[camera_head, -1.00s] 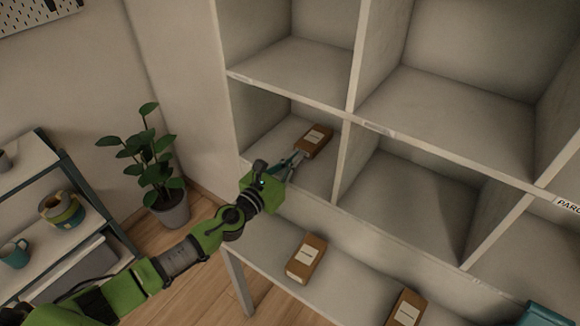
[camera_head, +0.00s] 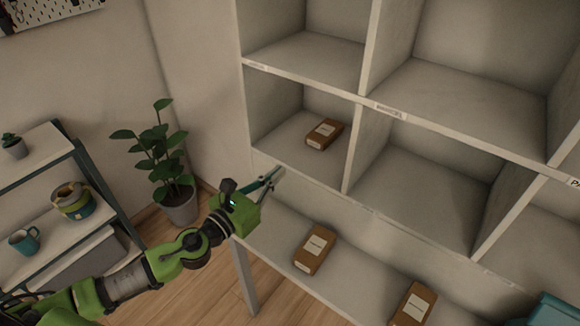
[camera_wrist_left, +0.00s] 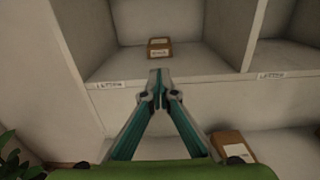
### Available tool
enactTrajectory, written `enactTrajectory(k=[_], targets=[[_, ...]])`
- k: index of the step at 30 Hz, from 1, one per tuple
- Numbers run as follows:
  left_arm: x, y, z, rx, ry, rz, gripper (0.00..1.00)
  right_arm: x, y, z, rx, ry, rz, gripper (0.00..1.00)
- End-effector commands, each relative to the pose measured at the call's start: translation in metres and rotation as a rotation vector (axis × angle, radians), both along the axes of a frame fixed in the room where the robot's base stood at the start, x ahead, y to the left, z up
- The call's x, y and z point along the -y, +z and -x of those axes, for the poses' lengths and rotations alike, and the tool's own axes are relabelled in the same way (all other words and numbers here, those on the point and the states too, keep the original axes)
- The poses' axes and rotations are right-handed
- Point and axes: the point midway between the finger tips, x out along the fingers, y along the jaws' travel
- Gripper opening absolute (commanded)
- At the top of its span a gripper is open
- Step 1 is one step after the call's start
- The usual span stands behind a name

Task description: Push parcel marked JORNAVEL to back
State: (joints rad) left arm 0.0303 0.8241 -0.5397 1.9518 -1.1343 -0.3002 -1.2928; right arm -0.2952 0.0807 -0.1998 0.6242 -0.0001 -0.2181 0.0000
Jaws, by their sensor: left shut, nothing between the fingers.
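A brown parcel with a pale label (camera_head: 324,134) lies in the lower left compartment of the shelf unit, toward its back right. It also shows in the left wrist view (camera_wrist_left: 159,47). Its label text is too small to read, and I cannot tell whether it touches the back wall. My left gripper (camera_head: 278,172) is shut and empty, in front of that compartment's front edge and apart from the parcel. Its closed fingertips (camera_wrist_left: 158,75) show below the parcel in the wrist view. My right gripper is not in view.
A teal object (camera_head: 552,308) is at the lower right. The neighbouring compartment (camera_head: 420,195) is empty.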

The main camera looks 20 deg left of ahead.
Motion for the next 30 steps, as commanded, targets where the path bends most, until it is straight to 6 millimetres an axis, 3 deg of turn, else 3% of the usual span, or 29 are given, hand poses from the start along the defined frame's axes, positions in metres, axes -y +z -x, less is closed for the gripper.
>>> enactTrajectory(k=[1,6,14,24,30], targets=[[0.001,-0.006,0.000,0.008,-0.003,-0.001,0.00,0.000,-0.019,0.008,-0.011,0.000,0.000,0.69],[0.003,-0.004,0.002,-0.001,0.002,-0.004,0.00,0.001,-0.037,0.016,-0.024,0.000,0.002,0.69],[0.011,0.003,-0.021,-0.004,0.005,-0.003,0.00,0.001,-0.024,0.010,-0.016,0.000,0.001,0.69],[0.036,0.002,-0.087,-0.005,0.004,-0.002,0.00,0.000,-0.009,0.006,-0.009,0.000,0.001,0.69],[0.046,0.001,-0.114,-0.006,0.003,-0.003,0.00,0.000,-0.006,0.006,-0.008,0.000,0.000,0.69]])
